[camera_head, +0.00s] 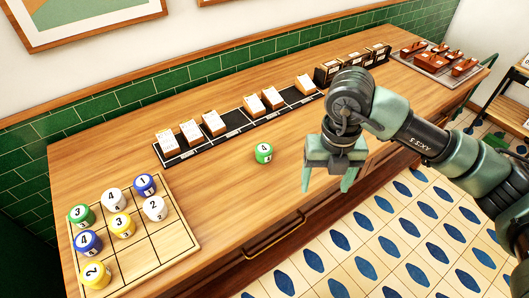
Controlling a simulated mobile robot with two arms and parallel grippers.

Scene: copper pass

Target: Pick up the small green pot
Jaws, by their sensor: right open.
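A small green pot (263,153) with a white top marked 4 stands alone on the wooden counter, near its front edge. My right gripper (327,183) is open and empty, with its jaws pointing down. It is to the right of the green pot, apart from it, by the counter's front edge. A second green pot (82,215), marked 3, stands on the gridded wooden board (150,255) at the left. My left gripper is out of view.
Several white, blue and yellow pots share the board. A black rack (232,130) with cards on wooden blocks runs behind the lone green pot. A tray (425,66) with brown objects is at the far right.

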